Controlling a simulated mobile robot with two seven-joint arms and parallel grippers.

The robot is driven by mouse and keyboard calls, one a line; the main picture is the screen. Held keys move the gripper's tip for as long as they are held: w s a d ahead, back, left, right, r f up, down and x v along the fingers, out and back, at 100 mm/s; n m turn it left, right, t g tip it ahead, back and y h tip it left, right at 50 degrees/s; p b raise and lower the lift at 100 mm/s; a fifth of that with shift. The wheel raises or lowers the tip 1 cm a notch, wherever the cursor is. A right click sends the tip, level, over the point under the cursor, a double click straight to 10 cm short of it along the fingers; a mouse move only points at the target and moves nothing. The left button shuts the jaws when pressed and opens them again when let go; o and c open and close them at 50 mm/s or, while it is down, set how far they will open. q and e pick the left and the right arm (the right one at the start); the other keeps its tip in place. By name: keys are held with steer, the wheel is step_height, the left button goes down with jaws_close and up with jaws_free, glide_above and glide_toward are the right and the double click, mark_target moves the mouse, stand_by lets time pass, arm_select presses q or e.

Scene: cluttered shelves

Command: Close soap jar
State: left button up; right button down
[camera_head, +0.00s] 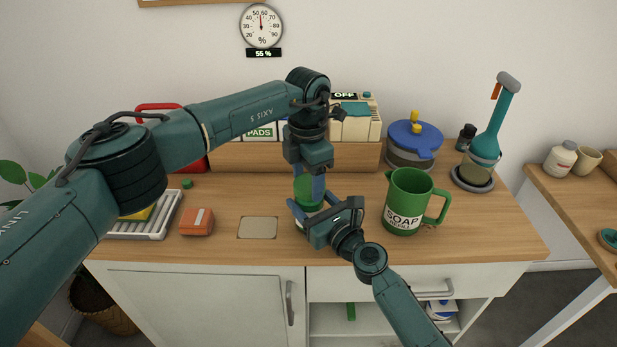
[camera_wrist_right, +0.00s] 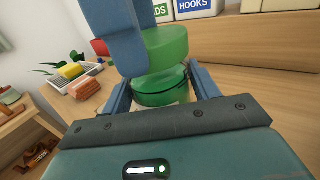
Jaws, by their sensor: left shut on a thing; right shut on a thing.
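The green soap jar (camera_head: 309,204) stands on the wooden counter, partly hidden by my grippers. Its lighter green lid (camera_wrist_right: 167,49) shows in the right wrist view, directly above the darker green jar body (camera_wrist_right: 160,92). My left gripper (camera_head: 310,182) comes down from above and is shut on the lid; one of its blue fingers covers the lid's left side in the wrist view. My right gripper (camera_head: 310,211) reaches in from the front, low, and is shut around the jar body. I cannot tell whether the lid is fully seated.
A green SOAP REFILL jug (camera_head: 408,203) stands close on the right. An orange block (camera_head: 197,222) and a flat beige plate (camera_head: 258,228) lie to the left. A blue-lidded container (camera_head: 414,141) and a brush in its holder (camera_head: 487,140) stand behind right. Boxes line the back.

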arm_select(q)
steer(key=m, duration=0.4)
steer(key=shift+m, duration=0.3)
steer(key=m, duration=0.4)
steer(key=shift+w, duration=0.15)
steer(key=m, duration=0.6)
steer(key=shift+w+m, duration=0.15)
steer(key=shift+m, duration=0.25)
steer(key=m, duration=0.6)
steer(key=shift+d, duration=0.2)
steer(key=m, duration=0.7)
steer(key=shift+d+m, duration=0.1)
steer(key=shift+m, duration=0.3)
steer(key=o, duration=0.9)
steer(key=shift+o, duration=0.2)
